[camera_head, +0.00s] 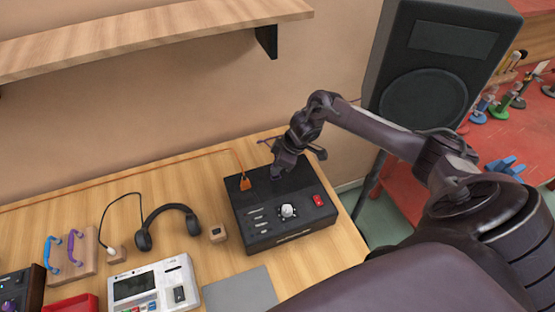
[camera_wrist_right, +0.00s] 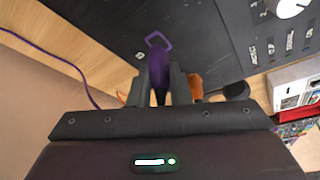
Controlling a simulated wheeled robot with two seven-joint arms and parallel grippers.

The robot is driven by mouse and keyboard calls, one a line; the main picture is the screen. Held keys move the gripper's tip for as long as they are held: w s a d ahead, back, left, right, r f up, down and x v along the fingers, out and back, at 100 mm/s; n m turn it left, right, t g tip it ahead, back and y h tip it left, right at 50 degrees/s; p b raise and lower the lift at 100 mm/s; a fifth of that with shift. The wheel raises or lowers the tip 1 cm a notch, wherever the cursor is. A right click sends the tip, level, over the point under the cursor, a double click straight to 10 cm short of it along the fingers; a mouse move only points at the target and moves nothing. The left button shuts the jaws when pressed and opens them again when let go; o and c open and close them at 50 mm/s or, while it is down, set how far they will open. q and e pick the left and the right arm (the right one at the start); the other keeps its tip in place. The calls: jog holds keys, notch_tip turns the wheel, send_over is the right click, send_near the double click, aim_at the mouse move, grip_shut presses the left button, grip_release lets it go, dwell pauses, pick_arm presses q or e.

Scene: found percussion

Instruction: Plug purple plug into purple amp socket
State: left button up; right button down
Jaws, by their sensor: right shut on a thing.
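The black amp (camera_head: 270,215) sits on the wooden table, with a white knob and a red switch on its top. My right gripper (camera_head: 277,176) is over the amp's back part. In the right wrist view my right gripper (camera_wrist_right: 160,88) is shut on the purple plug (camera_wrist_right: 158,60), which points at the amp's black top (camera_wrist_right: 205,40). A purple cable (camera_wrist_right: 50,55) runs off to the left there. My left gripper is not in view.
An orange plug (camera_head: 245,183) with its cable stands in the amp's back left. Headphones (camera_head: 168,222), a small wooden block (camera_head: 218,233), a white device (camera_head: 152,287) and a grey pad (camera_head: 240,291) lie left and in front. A speaker (camera_head: 437,60) stands at right; a shelf (camera_head: 150,35) hangs above.

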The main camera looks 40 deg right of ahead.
jog(key=shift+f+b, duration=0.6)
jog(key=shift+f, duration=0.5)
dwell(0.3)
jog(key=shift+f, duration=0.25)
jog(key=c, duration=1.3)
grip_release()
jog(key=b+v, duration=0.1)
jog(key=v, duration=0.5)
jog(key=shift+s+d+r+b, duration=0.15)
jog(key=shift+d+b, duration=0.05)
jog(key=shift+b, duration=0.15)
jog(key=shift+s+d+r, duration=0.1)
jog(key=shift+s+r, duration=0.05)
jog(key=shift+r, duration=0.5)
